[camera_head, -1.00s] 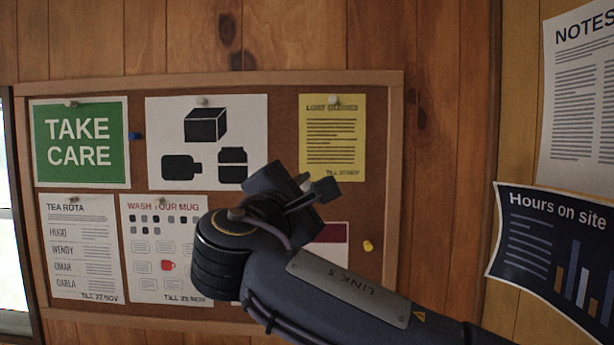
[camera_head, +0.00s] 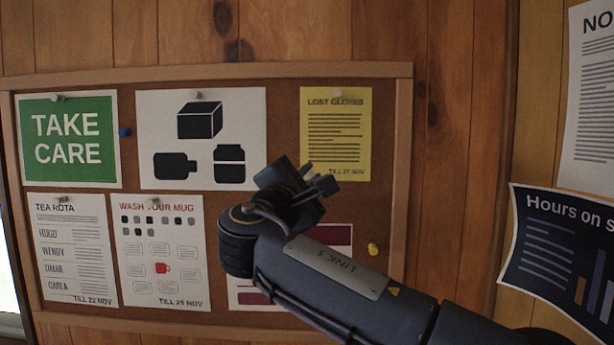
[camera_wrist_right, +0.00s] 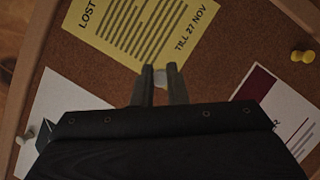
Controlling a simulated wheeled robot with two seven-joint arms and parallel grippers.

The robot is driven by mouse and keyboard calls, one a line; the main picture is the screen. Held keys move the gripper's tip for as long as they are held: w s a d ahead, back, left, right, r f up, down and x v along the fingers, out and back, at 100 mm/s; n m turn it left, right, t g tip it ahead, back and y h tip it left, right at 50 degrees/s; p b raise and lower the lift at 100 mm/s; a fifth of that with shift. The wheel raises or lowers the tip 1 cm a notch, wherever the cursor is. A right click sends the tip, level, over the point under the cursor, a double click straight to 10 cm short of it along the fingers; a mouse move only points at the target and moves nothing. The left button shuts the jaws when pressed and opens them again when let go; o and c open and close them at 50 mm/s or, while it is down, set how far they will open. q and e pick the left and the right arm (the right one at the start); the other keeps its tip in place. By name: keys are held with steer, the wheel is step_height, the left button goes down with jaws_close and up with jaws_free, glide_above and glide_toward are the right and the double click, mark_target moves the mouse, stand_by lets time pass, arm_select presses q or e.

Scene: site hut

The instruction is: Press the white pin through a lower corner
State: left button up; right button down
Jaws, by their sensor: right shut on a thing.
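The yellow "Lost gloves" notice (camera_head: 336,140) hangs at the board's upper right, with a pale pin (camera_head: 337,97) at its top edge. My right gripper (camera_head: 318,178) is at its lower left corner. In the right wrist view the gripper (camera_wrist_right: 160,84) is shut on a small white pin (camera_wrist_right: 160,78), close to that corner of the notice (camera_wrist_right: 145,25). I cannot tell whether the pin touches the paper. The head view does not show the held pin clearly. My left gripper is not in view.
The cork board (camera_head: 385,200) also bears the green sign (camera_head: 66,140), shapes poster (camera_head: 150,125), tea rota (camera_head: 68,250), mug notice (camera_head: 160,290) and a red-banded paper (camera_head: 335,235), partly behind my arm. A yellow pin (camera_head: 374,249) and a blue pin (camera_head: 124,132) stick in bare cork.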

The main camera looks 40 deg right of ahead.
steer(key=shift+w+d, duration=0.75)
steer(key=shift+w, duration=0.15)
steer(key=shift+s+r, duration=0.1)
stand_by(0.5)
steer(key=shift+w+d+p, duration=0.45)
steer(key=shift+w+d, duration=0.2)
steer(key=shift+w, duration=0.1)
stand_by(1.3)
stand_by(1.5)
steer(key=c, duration=1.4)
jaws_free()
steer(key=shift+o, duration=0.2)
